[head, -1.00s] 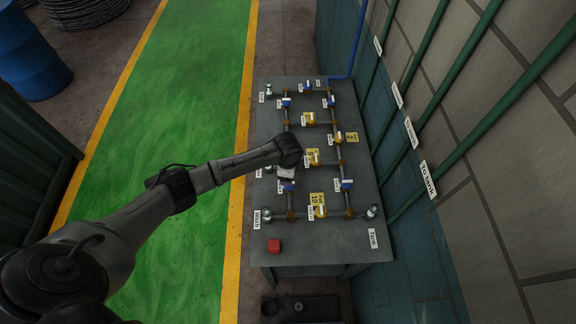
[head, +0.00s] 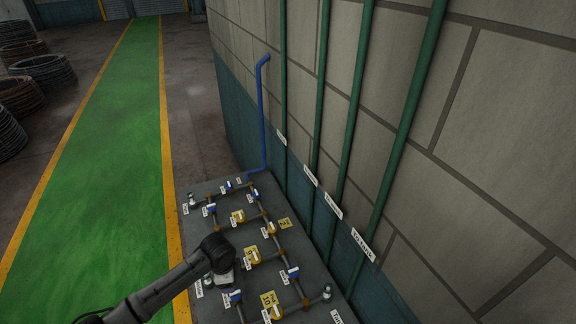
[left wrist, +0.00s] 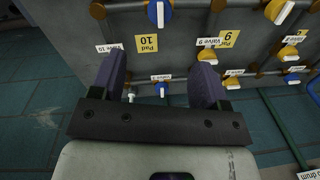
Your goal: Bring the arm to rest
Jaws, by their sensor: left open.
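My left arm comes in from the bottom left of the head view, and its dark wrist (head: 218,252) is over the left side of the grey valve table (head: 340,300). The gripper's fingertips are hidden there. In the left wrist view my left gripper (left wrist: 160,78) is open, with two dark fingers apart and nothing between them. The table's pipework shows beyond the fingertips, with a blue-handled valve (left wrist: 160,88) in the gap. My right gripper is in neither view.
Yellow-handled valves such as Valve 9 (left wrist: 208,55) stand close by, with yellow pads 10 (left wrist: 146,43) and 9 (left wrist: 228,38). Green wall pipes (head: 357,120) and a blue pipe (head: 262,120) rise beyond. The green walkway (head: 110,150) at left is clear.

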